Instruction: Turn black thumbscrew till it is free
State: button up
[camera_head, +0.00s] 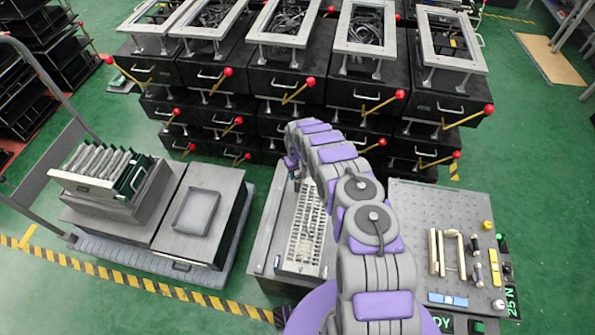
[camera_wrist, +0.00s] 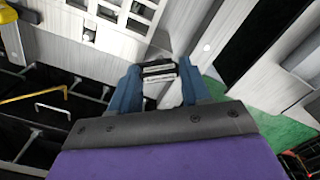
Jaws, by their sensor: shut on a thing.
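My gripper (camera_wrist: 160,78) shows in the wrist view, its two blue-grey fingers closed on a small dark, ribbed piece, which appears to be the black thumbscrew (camera_wrist: 158,69). A pale part shows just below it between the fingers. The thumbscrew is by a light grey panel edge; whether it is still seated cannot be told. In the head view my arm reaches forward over the grey fixture with a slotted metal panel (camera_head: 305,232). There the arm hides the gripper tip and the thumbscrew.
Black boxes with red-knobbed levers (camera_head: 228,72) stand in rows behind the fixture. A perforated board (camera_head: 410,215) with handles and a yellow knob is at right. A cart with grey boxes (camera_head: 203,208) is at left. Green floor (camera_head: 120,315) is open in front.

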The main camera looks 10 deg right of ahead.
aim_at(298, 173)
jog(key=n, duration=0.5)
jog(key=shift+n+p, duration=0.3)
jog(key=shift+p, duration=0.1)
jog(key=n, duration=0.5)
jog(key=shift+w+n, duration=0.1)
jog(key=shift+n, duration=0.2)
jog(key=o, duration=1.1)
jog(key=shift+c, duration=0.2)
notch_tip(298, 173, up, 17)
jog(key=p, duration=0.3)
jog(key=shift+r+p, duration=0.15)
jog(key=shift+p, duration=0.15)
